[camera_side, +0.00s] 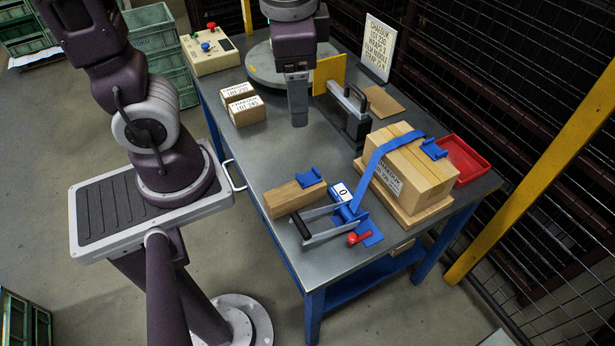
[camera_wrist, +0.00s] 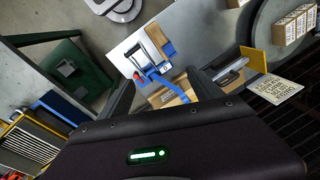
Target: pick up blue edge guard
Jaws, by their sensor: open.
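One blue edge guard (camera_side: 309,177) lies on a wooden block (camera_side: 293,199) near the front of the table. In the wrist view, a small blue patch (camera_wrist: 169,49) beside the block looks like this guard. A second blue guard (camera_side: 434,149) sits on the top right edge of a strapped carton bundle (camera_side: 413,171), by the blue strap. My gripper (camera_side: 298,120) hangs above the table, behind and apart from the loose guard. In the wrist view my gripper (camera_wrist: 160,77) has its two fingers spread, with nothing held between them.
A strap tensioner (camera_side: 320,222) with a red knob stands right in front of the block, beside a white counter (camera_side: 340,192). A black clamp-like tool (camera_side: 352,112), small cartons (camera_side: 246,109), a red tray (camera_side: 464,160) and a turntable (camera_side: 262,70) surround the work. The table's front left is clear.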

